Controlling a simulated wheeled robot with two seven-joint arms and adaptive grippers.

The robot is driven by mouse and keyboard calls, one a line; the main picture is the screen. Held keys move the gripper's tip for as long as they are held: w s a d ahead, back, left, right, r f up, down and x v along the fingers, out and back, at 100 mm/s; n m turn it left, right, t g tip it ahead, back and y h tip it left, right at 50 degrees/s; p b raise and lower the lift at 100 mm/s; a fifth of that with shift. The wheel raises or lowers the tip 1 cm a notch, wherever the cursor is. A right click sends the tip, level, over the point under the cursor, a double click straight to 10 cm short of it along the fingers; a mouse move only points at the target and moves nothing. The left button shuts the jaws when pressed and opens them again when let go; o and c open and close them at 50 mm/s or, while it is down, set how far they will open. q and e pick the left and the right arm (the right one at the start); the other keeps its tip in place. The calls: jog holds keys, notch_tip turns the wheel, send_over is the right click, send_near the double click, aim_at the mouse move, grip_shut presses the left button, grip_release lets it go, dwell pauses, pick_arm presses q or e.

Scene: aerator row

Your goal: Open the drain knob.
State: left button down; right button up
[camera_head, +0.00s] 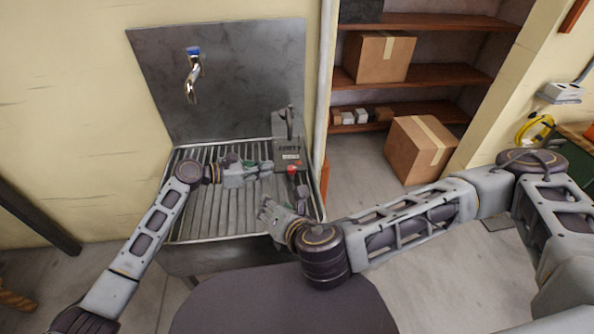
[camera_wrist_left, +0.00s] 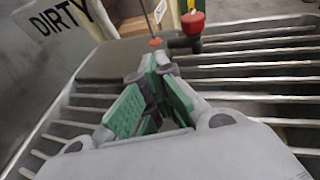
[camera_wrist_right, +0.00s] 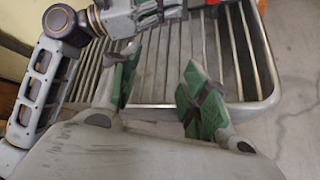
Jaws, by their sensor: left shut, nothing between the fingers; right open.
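A red knob (camera_head: 292,169) stands at the foot of a grey can (camera_head: 287,143), over the right part of the slatted metal rack. In the left wrist view the red knob (camera_wrist_left: 193,20) sits on a dark stem, just beyond my fingertips. I take it for the drain knob. My left gripper (camera_head: 267,167) is shut and empty, pointing right, a short way left of the knob and apart from it. Its green-padded fingers meet in the left wrist view (camera_wrist_left: 158,65). My right gripper (camera_head: 285,204) is open and empty above the rack's front right, nearer me than the knob.
The slatted rack (camera_head: 210,215) has a raised metal rim. A tap (camera_head: 192,80) is on the metal back panel. A pipe, shelves (camera_head: 425,74) and cardboard boxes (camera_head: 420,149) stand to the right.

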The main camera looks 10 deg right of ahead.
jog(key=a+m+g+y, duration=0.1)
jog(key=m, duration=0.1)
jog(key=shift+m, duration=0.3)
jog(key=m, duration=0.2)
jog(key=shift+w+a+r+m+y, duration=0.2)
jog(key=shift+m+y, duration=0.1)
jog(key=w+m, duration=0.1)
jog(key=m, duration=0.2)
jog(key=m+t+y, duration=0.1)
jog(key=m+y, duration=0.1)
jog(key=m, duration=1.4)
send_near(294, 169)
jog(key=shift+v, duration=1.8)
jog(key=shift+f, duration=0.1)
jog(key=shift+w+a, duration=0.1)
jog(key=shift+w, duration=0.05)
jog(key=shift+x, duration=5.8)
